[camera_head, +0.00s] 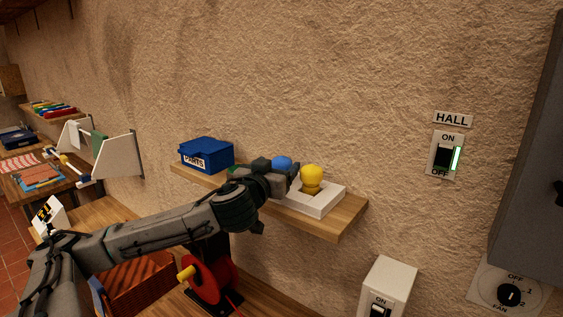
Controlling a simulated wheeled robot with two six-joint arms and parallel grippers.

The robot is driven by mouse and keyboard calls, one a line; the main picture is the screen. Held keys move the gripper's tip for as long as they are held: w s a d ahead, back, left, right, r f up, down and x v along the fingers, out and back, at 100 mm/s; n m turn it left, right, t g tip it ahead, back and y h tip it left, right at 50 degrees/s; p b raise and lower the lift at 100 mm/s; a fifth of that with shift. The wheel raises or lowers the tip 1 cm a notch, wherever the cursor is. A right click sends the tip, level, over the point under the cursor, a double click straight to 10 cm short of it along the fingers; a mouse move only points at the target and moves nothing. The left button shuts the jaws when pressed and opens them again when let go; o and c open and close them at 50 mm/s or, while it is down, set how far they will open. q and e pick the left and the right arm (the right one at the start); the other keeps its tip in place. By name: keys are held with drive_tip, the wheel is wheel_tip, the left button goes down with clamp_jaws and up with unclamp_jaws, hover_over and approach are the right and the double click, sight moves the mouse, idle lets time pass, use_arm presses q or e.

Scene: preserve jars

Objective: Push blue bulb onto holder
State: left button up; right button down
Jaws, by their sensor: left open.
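The blue bulb (281,161) shows just above my left gripper, its lower part hidden by the gripper. The white holder (326,203) lies on the wooden wall shelf, with a yellow bulb (312,178) standing upright at it. My left gripper (284,174) is open, close around or in front of the blue bulb; I cannot tell whether it touches it. The gripper and wrist hide the holder's left part and whatever is under the blue bulb. My right gripper is not in view.
A blue PARTS box (207,154) stands on the shelf (341,224) to the left. A small green thing (234,169) is partly hidden behind my wrist. A red reel (205,279) and a white switch box (389,286) stand below. The rough wall is close behind the shelf.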

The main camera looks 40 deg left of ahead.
use_arm(q)
drive_tip(key=shift+w+a+r+p, duration=0.15)
drive_tip(key=shift+w+a+p, duration=0.15)
drive_tip(key=shift+w, duration=0.8)
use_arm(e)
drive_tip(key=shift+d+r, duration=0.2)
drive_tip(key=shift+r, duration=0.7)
use_arm(q)
drive_tip(key=c, duration=0.9)
drive_tip(key=shift+c, duration=0.9)
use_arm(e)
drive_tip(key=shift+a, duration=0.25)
use_arm(q)
drive_tip(key=shift+a, duration=0.1)
